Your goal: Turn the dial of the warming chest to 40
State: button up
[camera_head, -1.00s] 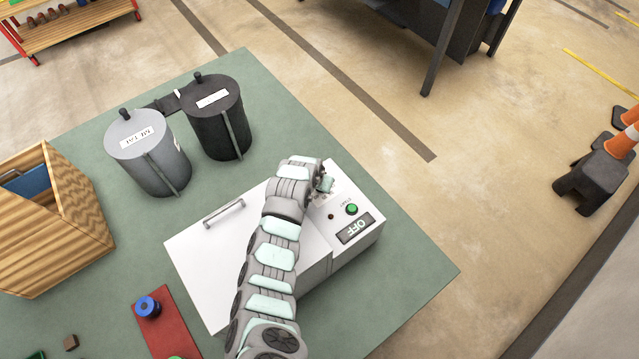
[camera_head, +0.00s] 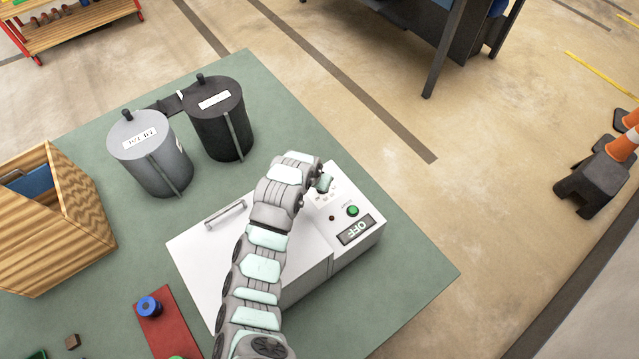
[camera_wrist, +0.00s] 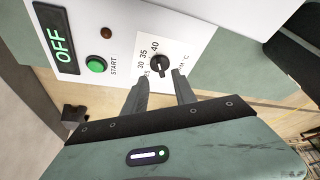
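The warming chest (camera_head: 212,262) is a white box on the green table, with its control panel at the right end in the head view. In the wrist view its black round dial (camera_wrist: 160,66) sits on the white panel beside printed numbers, 30, 35 and 40 among them. I cannot read exactly where the dial points. My gripper (camera_wrist: 160,84) is open, with one dark finger on each side just below the dial. I cannot tell whether either finger touches it. In the head view my arm hides the dial and most of my gripper.
A green START button (camera_wrist: 96,65), a small dark red lamp (camera_wrist: 106,33) and an OFF display (camera_wrist: 58,40) share the panel. A grey canister (camera_head: 150,155) and a black canister (camera_head: 218,120) stand behind the chest. A wooden bin (camera_head: 60,225) and a red board (camera_head: 172,325) are at left.

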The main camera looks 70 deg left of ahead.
jog(key=shift+v, duration=2.4)
jog(key=shift+w, duration=0.1)
